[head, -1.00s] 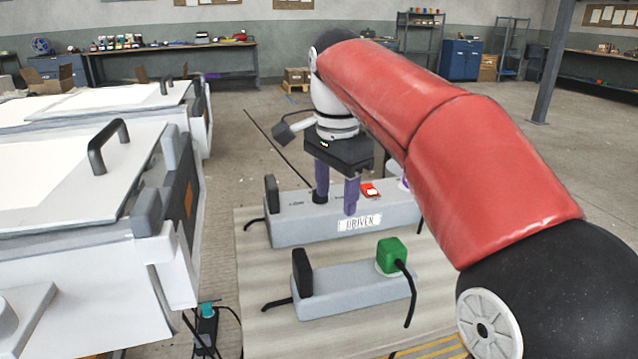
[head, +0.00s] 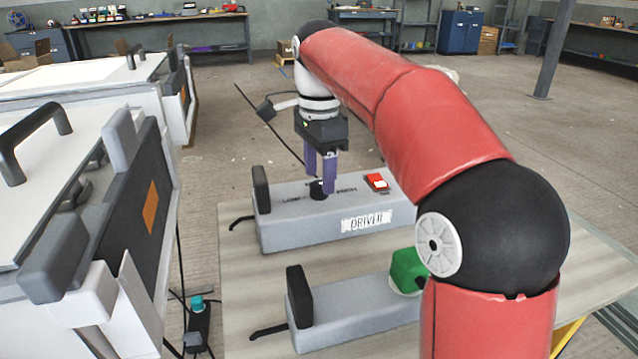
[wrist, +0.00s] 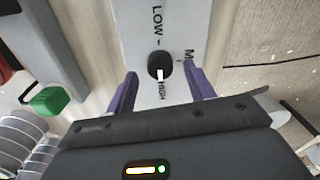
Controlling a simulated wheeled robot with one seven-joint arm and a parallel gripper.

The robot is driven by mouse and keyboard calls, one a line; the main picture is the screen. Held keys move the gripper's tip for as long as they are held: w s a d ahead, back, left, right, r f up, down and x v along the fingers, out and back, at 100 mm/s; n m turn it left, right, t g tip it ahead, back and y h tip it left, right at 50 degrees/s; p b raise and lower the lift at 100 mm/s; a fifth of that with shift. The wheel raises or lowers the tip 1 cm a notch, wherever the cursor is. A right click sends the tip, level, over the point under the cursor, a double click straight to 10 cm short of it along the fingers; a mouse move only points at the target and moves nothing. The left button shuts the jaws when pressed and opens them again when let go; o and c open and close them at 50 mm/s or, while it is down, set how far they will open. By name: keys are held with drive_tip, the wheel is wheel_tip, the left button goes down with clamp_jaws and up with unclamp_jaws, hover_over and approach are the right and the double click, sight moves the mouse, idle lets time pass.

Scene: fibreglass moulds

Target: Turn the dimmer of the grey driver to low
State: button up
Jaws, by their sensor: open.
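The grey driver (head: 290,230) is a long box on the board, with a worn white name label (head: 366,221) on its front. Its dimmer is a round black knob (wrist: 160,65) on top, also visible in the head view (head: 317,190). The knob's white pointer mark faces the printed HIGH; LOW is printed on the opposite side and a partly hidden label beginning with M stands to the right. My gripper (wrist: 161,76) is open, with its purple fingers on either side of the knob and a gap to each. In the head view my gripper (head: 319,186) is right over the knob; contact cannot be told.
A red switch (head: 377,181) is on the driver's right end, and a black block (head: 261,189) on its left end. A second grey box (head: 345,310) with a green plug (head: 406,270) lies nearer. White moulds (head: 75,150) stand at left.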

drive_tip(key=shift+f, duration=1.1)
drive_tip(key=shift+c, duration=0.2)
drive_tip(key=c, duration=0.9)
